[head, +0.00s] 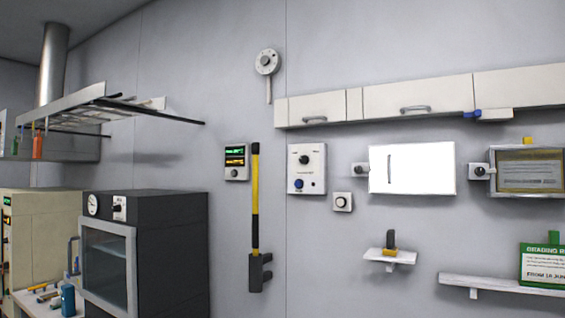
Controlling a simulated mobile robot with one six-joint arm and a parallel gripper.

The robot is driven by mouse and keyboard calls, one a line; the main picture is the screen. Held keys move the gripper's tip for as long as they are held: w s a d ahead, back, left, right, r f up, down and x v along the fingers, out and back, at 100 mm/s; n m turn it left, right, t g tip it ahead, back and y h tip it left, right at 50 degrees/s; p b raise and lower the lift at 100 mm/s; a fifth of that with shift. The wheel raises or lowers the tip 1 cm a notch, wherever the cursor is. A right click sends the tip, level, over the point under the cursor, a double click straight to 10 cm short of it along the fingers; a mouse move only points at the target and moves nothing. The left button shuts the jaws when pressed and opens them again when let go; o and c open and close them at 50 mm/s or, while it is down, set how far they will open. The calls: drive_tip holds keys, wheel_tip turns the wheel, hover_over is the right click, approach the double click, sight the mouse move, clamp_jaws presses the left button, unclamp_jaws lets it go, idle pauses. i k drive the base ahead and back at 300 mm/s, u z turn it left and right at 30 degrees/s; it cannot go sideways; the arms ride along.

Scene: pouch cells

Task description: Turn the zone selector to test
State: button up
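Several knobs show in the head view, and their labels are too small to read, so I cannot tell which one is the zone selector. A white wall panel (320,160) carries a black knob (304,160) at the top and a blue knob (299,184) below it. A small white box with a round knob (342,202) sits just below right. A display panel (236,161) with green and amber readouts has a grey knob under them. A round dial (266,62) is high on the wall. My gripper is not in view.
A yellow and black pole (255,200) hangs beside the panel. A dark oven (160,250) and a rack (100,108) are at left. Wall cabinets (440,92), a bright white panel (412,168) and small shelves (389,257) are at right.

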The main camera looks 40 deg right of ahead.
sight(304, 160)
drive_tip(key=u, duration=0.2)
drive_tip(key=i, duration=0.95)
drive_tip(key=u, duration=0.35)
